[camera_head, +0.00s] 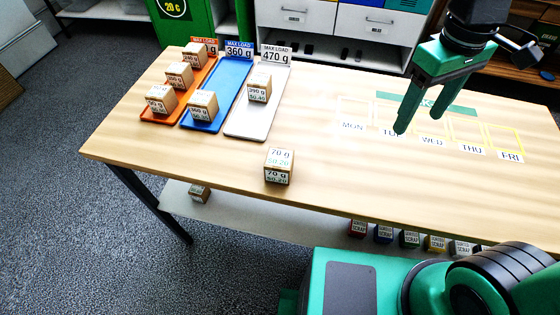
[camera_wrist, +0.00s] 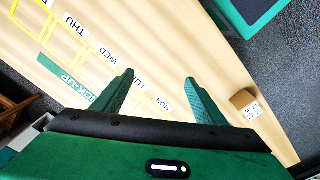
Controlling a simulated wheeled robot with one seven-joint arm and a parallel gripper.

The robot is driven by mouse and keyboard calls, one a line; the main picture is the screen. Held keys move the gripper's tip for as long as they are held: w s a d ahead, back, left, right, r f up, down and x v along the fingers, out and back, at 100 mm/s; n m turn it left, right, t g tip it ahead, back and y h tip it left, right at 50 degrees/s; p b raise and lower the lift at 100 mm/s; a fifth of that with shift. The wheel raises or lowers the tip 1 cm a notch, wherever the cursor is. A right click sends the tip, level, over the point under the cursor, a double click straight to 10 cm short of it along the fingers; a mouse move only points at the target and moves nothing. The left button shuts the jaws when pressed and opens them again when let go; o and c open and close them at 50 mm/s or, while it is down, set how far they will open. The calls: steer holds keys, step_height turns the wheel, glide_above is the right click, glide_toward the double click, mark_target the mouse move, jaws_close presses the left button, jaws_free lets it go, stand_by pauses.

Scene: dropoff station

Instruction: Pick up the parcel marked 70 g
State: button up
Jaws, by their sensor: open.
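The parcel marked 70 g (camera_head: 279,166) is a small brown cube with white labels, standing alone near the table's front edge in the head view. In the wrist view a brown cube with a white label (camera_wrist: 243,99) shows at the right, outside my fingers; its label is too small to read. My gripper (camera_head: 411,108) is open and empty above the table's right part, to the right of the parcel and farther back. In the wrist view its two fingers (camera_wrist: 159,84) are spread with only tabletop between them.
Orange (camera_head: 208,75), blue (camera_head: 238,73) and white (camera_head: 238,124) trays hold several other parcels at the table's left. Weekday labels and yellow squares mark the right part. Tabletop around the parcel is clear.

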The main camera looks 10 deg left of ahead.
steer(key=s+a+n, duration=0.2)
steer(key=a+n, duration=0.4)
steer(key=a, duration=0.9)
steer(key=n, duration=0.5)
glide_above(280, 157)
steer(key=f, duration=0.4)
steer(key=shift+s+a+f, duration=0.1)
steer(key=shift+s+f, duration=0.25)
steer(key=shift+f, duration=0.05)
steer(key=shift+w+f, duration=0.2)
steer(key=shift+f, duration=1.35)
steer(key=shift+w+f, duration=0.15)
steer(key=shift+f, duration=1.4)
steer(key=shift+c, duration=0.6)
steer(key=c, duration=1)
